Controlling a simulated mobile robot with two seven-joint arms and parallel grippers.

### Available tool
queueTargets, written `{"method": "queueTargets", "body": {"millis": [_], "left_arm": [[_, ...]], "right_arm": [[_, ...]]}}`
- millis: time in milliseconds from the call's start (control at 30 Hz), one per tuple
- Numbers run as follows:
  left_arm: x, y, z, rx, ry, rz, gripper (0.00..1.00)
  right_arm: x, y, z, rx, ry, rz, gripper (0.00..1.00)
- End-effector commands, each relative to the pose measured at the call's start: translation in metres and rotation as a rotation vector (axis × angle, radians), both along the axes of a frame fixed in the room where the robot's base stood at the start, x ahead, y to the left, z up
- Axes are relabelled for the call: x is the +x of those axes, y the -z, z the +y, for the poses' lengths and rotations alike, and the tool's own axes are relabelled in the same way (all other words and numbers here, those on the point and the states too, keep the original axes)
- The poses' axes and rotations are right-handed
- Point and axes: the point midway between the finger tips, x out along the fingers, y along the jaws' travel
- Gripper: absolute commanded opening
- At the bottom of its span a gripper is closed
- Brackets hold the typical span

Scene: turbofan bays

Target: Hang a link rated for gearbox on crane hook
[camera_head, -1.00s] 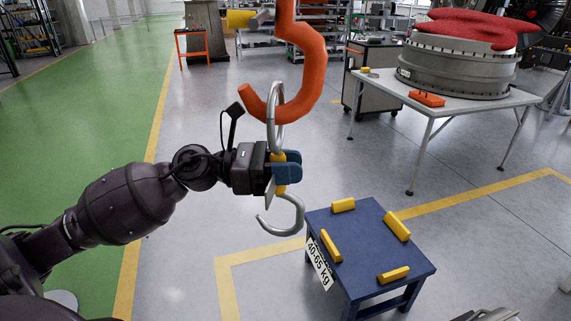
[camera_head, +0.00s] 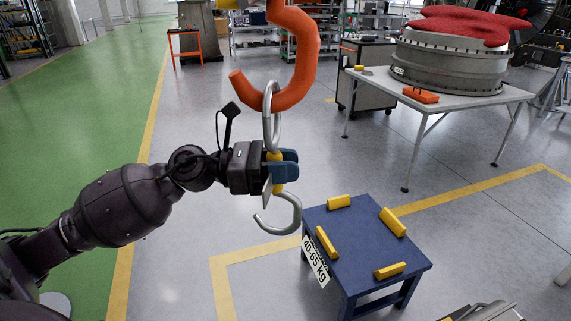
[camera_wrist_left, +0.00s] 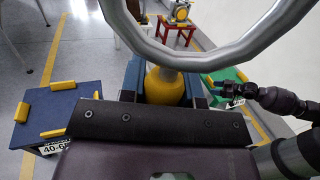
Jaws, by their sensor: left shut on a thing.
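My left gripper (camera_head: 282,167) is shut on the yellow middle of a silver link (camera_head: 290,213), also in the left wrist view (camera_wrist_left: 165,87). The link hangs upright, with a ring (camera_head: 277,133) on top and an open hook below. A small tag shows beside it; I cannot read it. The orange crane hook (camera_head: 303,60) comes down from the top of the head view. The ring overlaps the hook's bottom bend, its top near the inner curve; I cannot tell whether they touch. A dark jointed arm at the right of the left wrist view looks like my right arm; its gripper (camera_wrist_left: 215,84) is unclear.
A blue table (camera_head: 362,246) with yellow blocks and a "40-65 kg" sign stands right of the link. A green table (camera_wrist_left: 226,76) and a red one (camera_wrist_left: 182,32) show in the left wrist view. A white table (camera_head: 450,108) holds a grey engine casing. Floor left is clear.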

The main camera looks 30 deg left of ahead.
Motion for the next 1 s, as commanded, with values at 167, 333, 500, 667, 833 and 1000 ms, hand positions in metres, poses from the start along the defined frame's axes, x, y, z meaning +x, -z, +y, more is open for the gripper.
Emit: {"method": "queueTargets", "body": {"millis": [167, 333, 500, 667, 833, 1000], "left_arm": [[-0.002, 0.011, -0.001, 0.011, 0.005, 0.017, 0.0], [-0.001, 0.012, -0.001, 0.012, 0.005, 0.017, 0.0], [-0.001, 0.01, 0.0, 0.009, 0.004, 0.014, 0.55], [-0.001, 0.008, -0.001, 0.007, 0.004, 0.012, 0.6], [-0.001, 0.008, 0.0, 0.006, 0.003, 0.013, 0.6], [-0.006, 0.009, 0.009, 0.005, 0.002, 0.012, 0.6]], "right_arm": [[-0.004, 0.004, -0.001, 0.0, 0.002, 0.008, 0.6], [-0.004, 0.005, -0.001, 0.0, 0.002, 0.009, 0.6], [-0.002, 0.005, -0.001, -0.001, 0.0, 0.008, 0.6], [0.002, 0.002, 0.0, -0.001, -0.002, -0.001, 0.6], [0.005, 0.001, 0.0, -0.001, -0.004, -0.006, 0.6], [0.004, 0.005, 0.0, -0.001, -0.004, -0.006, 0.6]]}}
